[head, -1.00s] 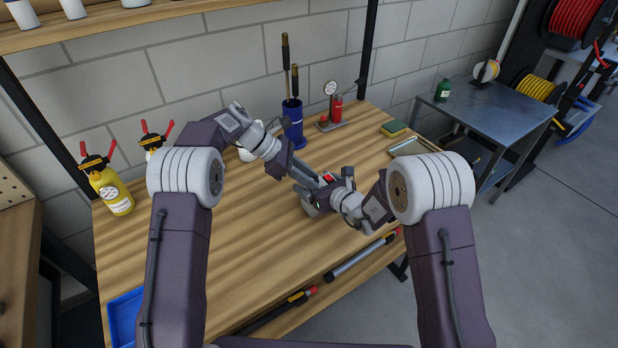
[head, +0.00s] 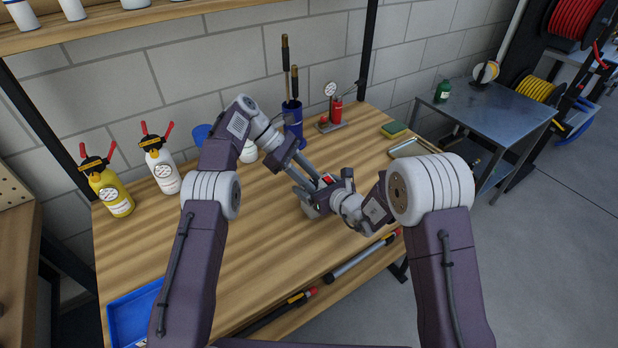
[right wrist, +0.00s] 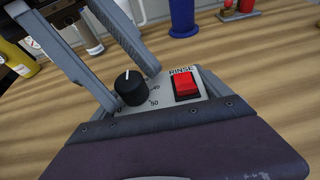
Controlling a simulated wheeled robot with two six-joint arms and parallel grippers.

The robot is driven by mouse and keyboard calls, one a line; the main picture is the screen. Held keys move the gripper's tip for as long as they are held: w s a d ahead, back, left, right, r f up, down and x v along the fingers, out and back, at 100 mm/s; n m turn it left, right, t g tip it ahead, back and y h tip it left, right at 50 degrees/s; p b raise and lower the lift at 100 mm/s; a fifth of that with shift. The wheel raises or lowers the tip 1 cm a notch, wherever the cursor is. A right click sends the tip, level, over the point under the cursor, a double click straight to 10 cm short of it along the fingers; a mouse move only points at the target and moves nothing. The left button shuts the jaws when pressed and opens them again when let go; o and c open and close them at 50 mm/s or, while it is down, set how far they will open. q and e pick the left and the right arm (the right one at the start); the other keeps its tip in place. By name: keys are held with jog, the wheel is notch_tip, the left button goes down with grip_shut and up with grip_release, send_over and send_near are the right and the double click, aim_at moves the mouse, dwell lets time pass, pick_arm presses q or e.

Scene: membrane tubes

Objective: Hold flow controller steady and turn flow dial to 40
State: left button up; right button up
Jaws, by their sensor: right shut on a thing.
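The flow controller (head: 309,211) is on the wooden bench, mostly hidden by my grippers. In the right wrist view its grey panel (right wrist: 212,87) bears a black flow dial (right wrist: 132,92) and a red RINSE switch (right wrist: 186,86). The dial's white mark points up in that view; the printed 40 and 50 are at its right. My right gripper (head: 335,200) is shut on the controller. My left gripper (head: 311,182) reaches down from the upper left, its fingers apart on either side of the dial. I cannot tell whether they touch it.
Yellow (head: 112,194) and white (head: 165,175) bottles stand at the back left. A blue holder (head: 293,128) and a red gauge device (head: 336,108) stand behind the grippers. A blue tray (head: 132,312) is front left. The left middle of the bench is clear.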

dwell(0.4)
pick_arm(q)
jog(key=shift+r+n+t, duration=0.1)
jog(key=shift+n+t, duration=0.2)
jog(key=shift+n, duration=0.1)
jog(key=n+t, duration=0.2)
jog(key=n, duration=0.1)
jog(key=shift+s+n+t, duration=0.3)
jog(key=shift+s+t, duration=0.05)
jog(key=shift+t, duration=0.05)
jog(key=v, duration=1.2)
jog(key=s+d+r+y, duration=0.3)
jog(key=d, duration=0.4)
jog(key=shift+d, duration=0.35)
jog(key=shift+n, duration=0.3)
